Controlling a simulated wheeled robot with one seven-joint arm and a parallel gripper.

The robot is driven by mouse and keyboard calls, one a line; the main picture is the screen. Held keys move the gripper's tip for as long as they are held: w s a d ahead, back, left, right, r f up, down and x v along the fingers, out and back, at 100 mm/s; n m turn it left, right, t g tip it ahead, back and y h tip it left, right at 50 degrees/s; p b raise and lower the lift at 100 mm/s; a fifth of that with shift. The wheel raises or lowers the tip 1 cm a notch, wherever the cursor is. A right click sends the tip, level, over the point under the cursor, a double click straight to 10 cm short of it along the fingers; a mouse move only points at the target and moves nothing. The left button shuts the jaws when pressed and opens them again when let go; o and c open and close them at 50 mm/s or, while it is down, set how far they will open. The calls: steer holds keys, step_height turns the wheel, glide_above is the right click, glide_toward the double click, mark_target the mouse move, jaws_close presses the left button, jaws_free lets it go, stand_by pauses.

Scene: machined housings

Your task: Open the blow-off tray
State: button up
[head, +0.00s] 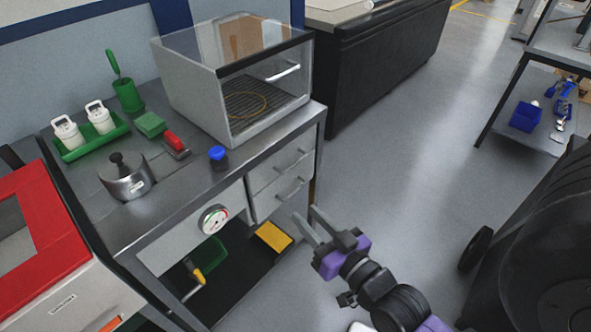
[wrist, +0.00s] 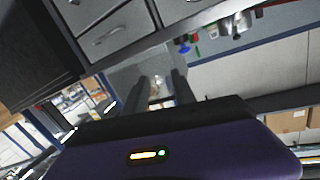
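No label marks the blow-off tray, so I cannot tell for sure which part it is. A grey box with clear panels (head: 190,92) stands on the bench, with a dark grille inside and a white bar handle (head: 283,73) on its closed-looking front. Below the bench top are two grey drawers, the upper (head: 278,165) and the lower (head: 283,194), both shut, with bar handles. They also show in the wrist view (wrist: 118,35). My gripper (head: 306,214) is open and empty, in front of the drawers and apart from them. Its two fingers also show in the wrist view (wrist: 160,82).
The bench top holds a green tray with white bottles (head: 92,140), a metal pot (head: 127,180), a red-handled clamp (head: 176,145) and a blue-capped item (head: 218,155). A yellow item (head: 273,237) lies on the lower shelf. A black bin (head: 540,240) stands right; the floor between is clear.

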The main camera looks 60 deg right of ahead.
steer(key=w+d+f+m+g+h+b, duration=0.15)
steer(key=d+f+m, duration=0.25)
steer(key=d, duration=0.5)
steer(key=w+d+f+m+g+h+b, duration=0.1)
steer(key=w+d+f+m+b, duration=0.2)
steer(key=d, duration=0.5)
steer(key=m+t+y+b, duration=0.1)
steer(key=m+t+y, duration=0.2)
steer(key=m+y, duration=0.35)
glide_toward(296, 162)
steer(key=w, duration=0.3)
steer(key=shift+s+d+f+x, duration=0.1)
steer(key=shift+d+f+x, duration=0.1)
steer(key=shift+x, duration=1.05)
steer(key=shift+s+d+f+x, duration=0.1)
steer(key=shift+f+x, duration=0.05)
steer(key=shift+x, duration=1.05)
steer(key=shift+d+f+x, duration=0.1)
steer(key=shift+f+x, duration=0.1)
steer(key=shift+x, duration=1.05)
jaws_close()
